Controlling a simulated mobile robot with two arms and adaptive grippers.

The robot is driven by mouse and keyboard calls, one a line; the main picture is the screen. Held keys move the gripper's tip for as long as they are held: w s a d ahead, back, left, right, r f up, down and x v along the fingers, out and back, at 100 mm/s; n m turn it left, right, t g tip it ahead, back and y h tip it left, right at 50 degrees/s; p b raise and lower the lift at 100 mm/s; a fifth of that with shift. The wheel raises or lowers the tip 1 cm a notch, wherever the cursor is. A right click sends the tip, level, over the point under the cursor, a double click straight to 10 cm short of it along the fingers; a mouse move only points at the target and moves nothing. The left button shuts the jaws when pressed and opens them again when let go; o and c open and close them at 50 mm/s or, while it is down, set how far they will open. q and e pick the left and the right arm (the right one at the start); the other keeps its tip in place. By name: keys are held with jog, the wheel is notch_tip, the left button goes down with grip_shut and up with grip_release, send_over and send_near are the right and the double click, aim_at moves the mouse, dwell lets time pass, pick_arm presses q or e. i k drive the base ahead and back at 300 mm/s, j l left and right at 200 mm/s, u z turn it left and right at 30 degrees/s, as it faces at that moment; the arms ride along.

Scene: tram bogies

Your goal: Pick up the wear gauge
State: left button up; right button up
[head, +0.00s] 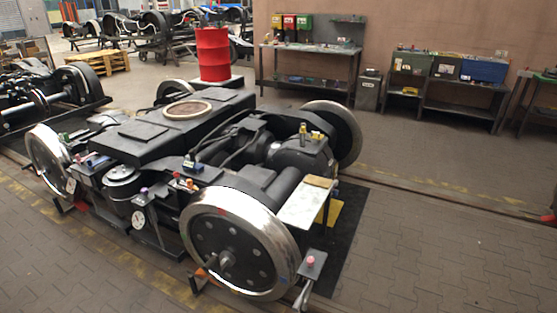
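I cannot tell for sure which item is the wear gauge. A black tram bogie (150,150) with shiny steel wheels (238,243) stands on the workshop floor. A round white dial (138,219) is on its near side, between the two near wheels. Small items sit on the bogie: a blue block (193,165), a yellow-topped piece (316,135) and a tan piece (319,182) on a pale plate (302,206). Neither of my grippers shows in the head view.
A red drum (213,54) stands behind the bogie. Another bogie (25,100) is at the left. Paved floor (440,240) is clear at the right.

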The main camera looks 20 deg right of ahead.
aim_at(191, 165)
jog(key=i+j+u, duration=0.25)
jog(key=i+u, duration=0.25)
jog(key=i, duration=0.2)
jog(key=i+j+u, duration=0.2)
jog(key=i+u, duration=0.15)
jog(key=i, duration=0.45)
jog(key=i+u, duration=0.35)
jog(key=i, duration=0.45)
jog(key=i+z, duration=0.35)
jog(key=i+j+z, duration=0.15)
jog(key=z, duration=0.2)
jog(key=i+j+z, duration=0.3)
jog(key=i+l, duration=0.05)
jog(key=i, duration=0.05)
